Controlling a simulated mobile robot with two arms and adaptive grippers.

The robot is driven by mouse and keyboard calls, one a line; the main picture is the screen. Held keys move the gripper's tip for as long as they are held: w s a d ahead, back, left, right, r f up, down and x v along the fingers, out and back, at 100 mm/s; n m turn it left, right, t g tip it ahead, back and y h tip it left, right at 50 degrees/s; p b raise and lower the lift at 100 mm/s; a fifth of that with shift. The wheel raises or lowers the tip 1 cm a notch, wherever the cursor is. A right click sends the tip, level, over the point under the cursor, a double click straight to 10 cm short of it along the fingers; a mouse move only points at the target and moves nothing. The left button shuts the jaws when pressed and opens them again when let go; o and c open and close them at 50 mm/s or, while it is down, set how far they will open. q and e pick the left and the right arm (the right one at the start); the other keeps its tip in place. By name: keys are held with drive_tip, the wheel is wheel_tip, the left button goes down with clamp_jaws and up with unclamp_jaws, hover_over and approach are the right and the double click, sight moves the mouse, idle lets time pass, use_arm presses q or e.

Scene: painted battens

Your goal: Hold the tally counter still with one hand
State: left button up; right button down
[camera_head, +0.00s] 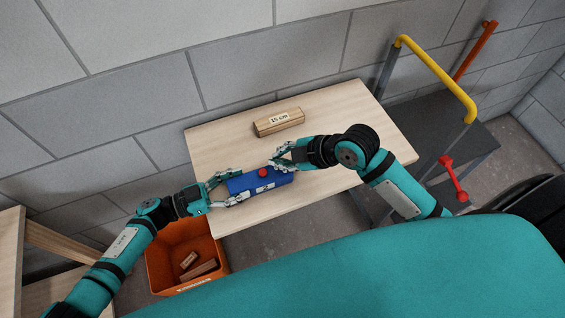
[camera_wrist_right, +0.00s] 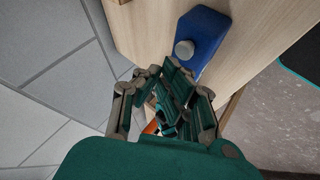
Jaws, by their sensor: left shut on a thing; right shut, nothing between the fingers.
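The tally counter (camera_head: 277,181) is a blue box with a red button (camera_head: 264,173) on top and a white patch on its side. It lies on the pale wooden table near the front edge. My left gripper (camera_head: 233,188) is shut on its left end, one finger on each side. My right gripper (camera_head: 276,162) is shut and empty, just behind the counter and close to the red button; I cannot tell if it touches. In the right wrist view, the blue counter (camera_wrist_right: 208,32) shows a grey round knob (camera_wrist_right: 184,49) beyond my shut right fingers (camera_wrist_right: 176,88).
A wooden block (camera_head: 279,122) marked "15 cm" lies at the back of the table (camera_head: 225,140). An orange bin (camera_head: 163,268) with wooden pieces stands below the front left edge. A dark trolley with a yellow handle (camera_head: 437,75) stands at the right. A block wall is behind.

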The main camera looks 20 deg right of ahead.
drive_tip(key=shift+r, duration=2.5)
use_arm(q)
drive_tip(key=o, duration=1.4)
drive_tip(key=shift+c, duration=0.2)
drive_tip(key=a, duration=1.2)
drive_tip(key=shift+a, duration=0.1)
